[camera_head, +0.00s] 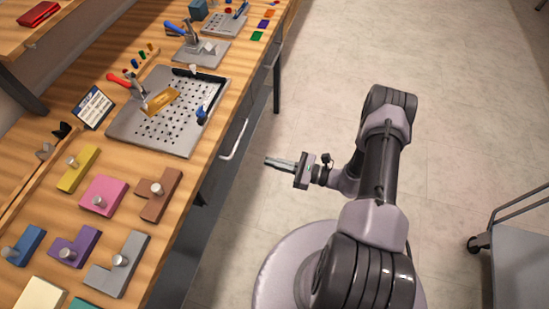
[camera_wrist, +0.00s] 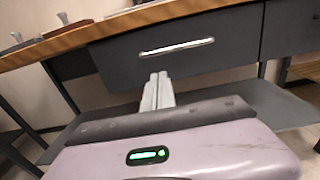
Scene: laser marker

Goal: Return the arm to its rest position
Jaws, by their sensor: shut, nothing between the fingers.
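My gripper (camera_head: 279,163) is shut and empty in the head view. It is held out to the left of my arm, over the open floor, a little short of the workbench edge. In the wrist view its two fingers (camera_wrist: 158,88) lie together and point toward a dark grey drawer with a pale handle (camera_wrist: 178,47). My arm (camera_head: 375,180) is bent, its upper joints standing over my round base.
The wooden workbench (camera_head: 60,240) fills the left side. It holds coloured blocks with knobs (camera_head: 105,202), a perforated metal plate (camera_head: 135,125) with clamps, and other fixtures. A grey cart (camera_head: 520,262) stands at the lower right. The floor (camera_head: 460,110) behind my arm is clear.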

